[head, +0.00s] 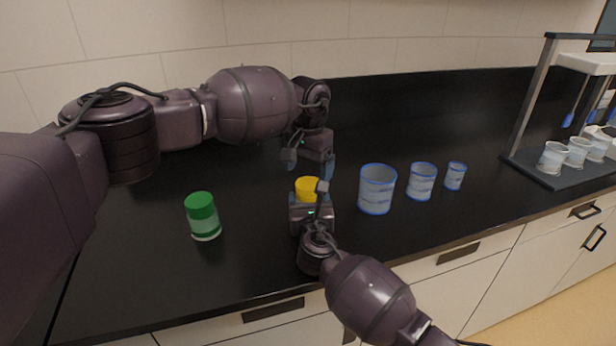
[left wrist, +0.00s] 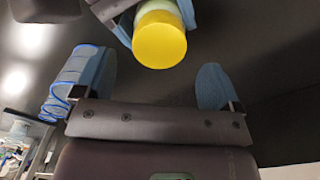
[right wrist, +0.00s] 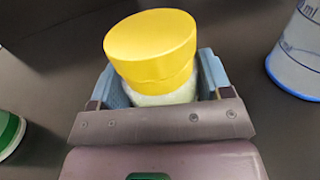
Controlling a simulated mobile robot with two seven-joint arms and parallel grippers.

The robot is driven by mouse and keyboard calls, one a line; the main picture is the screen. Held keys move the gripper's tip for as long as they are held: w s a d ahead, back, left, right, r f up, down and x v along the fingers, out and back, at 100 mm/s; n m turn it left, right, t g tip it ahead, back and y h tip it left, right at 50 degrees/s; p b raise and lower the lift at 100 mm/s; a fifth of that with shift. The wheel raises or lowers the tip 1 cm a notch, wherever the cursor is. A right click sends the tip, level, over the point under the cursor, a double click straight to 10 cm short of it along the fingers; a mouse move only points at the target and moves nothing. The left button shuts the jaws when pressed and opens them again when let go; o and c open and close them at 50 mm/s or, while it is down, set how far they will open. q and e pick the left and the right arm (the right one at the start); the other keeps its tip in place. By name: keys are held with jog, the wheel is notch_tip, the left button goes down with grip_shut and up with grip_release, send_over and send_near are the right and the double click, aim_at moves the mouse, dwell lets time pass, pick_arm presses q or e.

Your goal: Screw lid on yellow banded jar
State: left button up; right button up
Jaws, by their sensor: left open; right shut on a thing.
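The yellow banded jar (right wrist: 163,95) stands upright between the fingers of my right gripper (head: 311,205), which is shut on its body. A yellow lid (head: 307,184) sits on top of the jar; it also shows in the left wrist view (left wrist: 159,42) and the right wrist view (right wrist: 150,36). I cannot tell how tightly the lid sits. My left gripper (head: 308,163) is open and empty, above and a little behind the lid. The lid lies beyond the left fingertips, apart from them, in the left wrist view. Most of the jar's body is hidden by the right gripper.
A green-lidded jar (head: 203,217) stands to the left on the black counter (head: 130,255). Three blue-rimmed beakers, the largest (head: 376,190) nearest the jar, stand to the right. A dark-framed stand (head: 536,105) with cups is at the far right. The counter's front edge is close.

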pick_arm(q)
jog(key=shift+r, duration=0.35)
